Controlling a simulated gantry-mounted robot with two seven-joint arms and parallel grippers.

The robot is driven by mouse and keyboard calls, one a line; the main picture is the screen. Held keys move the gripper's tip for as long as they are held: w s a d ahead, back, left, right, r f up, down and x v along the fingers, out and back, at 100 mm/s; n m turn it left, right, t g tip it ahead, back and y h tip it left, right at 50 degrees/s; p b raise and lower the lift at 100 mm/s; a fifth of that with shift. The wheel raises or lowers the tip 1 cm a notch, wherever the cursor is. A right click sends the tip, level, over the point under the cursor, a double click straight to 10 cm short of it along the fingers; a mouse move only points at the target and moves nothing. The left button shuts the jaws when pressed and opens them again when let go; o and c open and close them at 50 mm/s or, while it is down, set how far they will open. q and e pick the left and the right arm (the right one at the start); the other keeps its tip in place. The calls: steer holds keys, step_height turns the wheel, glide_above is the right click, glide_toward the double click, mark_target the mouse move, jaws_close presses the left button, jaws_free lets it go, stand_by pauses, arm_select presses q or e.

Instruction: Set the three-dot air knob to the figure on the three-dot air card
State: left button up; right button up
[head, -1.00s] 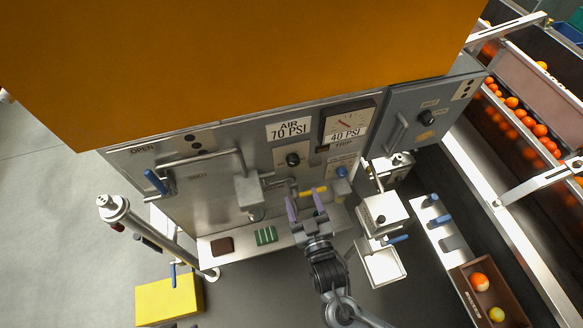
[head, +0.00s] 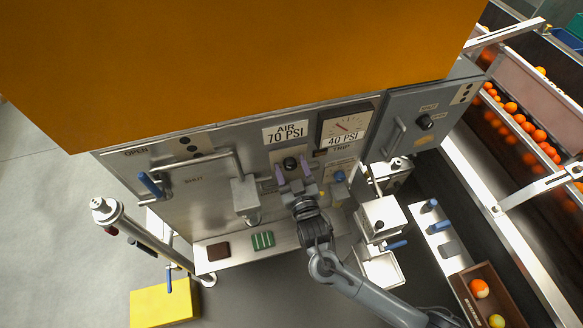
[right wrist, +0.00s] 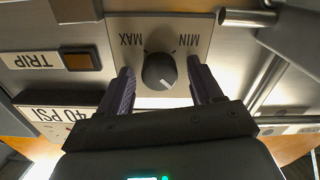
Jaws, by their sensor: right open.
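The black air knob (head: 291,163) sits on a pale plate under the card reading AIR 70 PSI (head: 286,132). In the right wrist view the round knob (right wrist: 159,71) appears upside down between MAX and MIN, with a light mark near its lower side. My right gripper (head: 292,168) is open at the panel. In the right wrist view its dark fingers (right wrist: 160,68) stand on either side of the knob, with a gap on each side, and I see no contact. My left gripper is not in view.
A gauge (head: 344,126) with a 40 PSI card stands right of the AIR card, above a TRIP label. A blue knob (head: 339,176) lies just right of the gripper. A grey panel with another black knob (head: 424,122) is further right. A blue-handled lever (head: 151,184) is left.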

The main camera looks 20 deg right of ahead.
steer(key=c, duration=1.1)
steer(key=shift+o, duration=0.2)
steer(key=m, duration=0.3)
steer(key=shift+p, duration=0.4)
steer(key=m, duration=0.3)
steer(key=shift+d+p, duration=0.1)
steer(key=shift+p, duration=0.25)
steer(key=m+p, duration=0.1)
steer(key=m, duration=0.4)
steer(key=shift+m, duration=1.1)
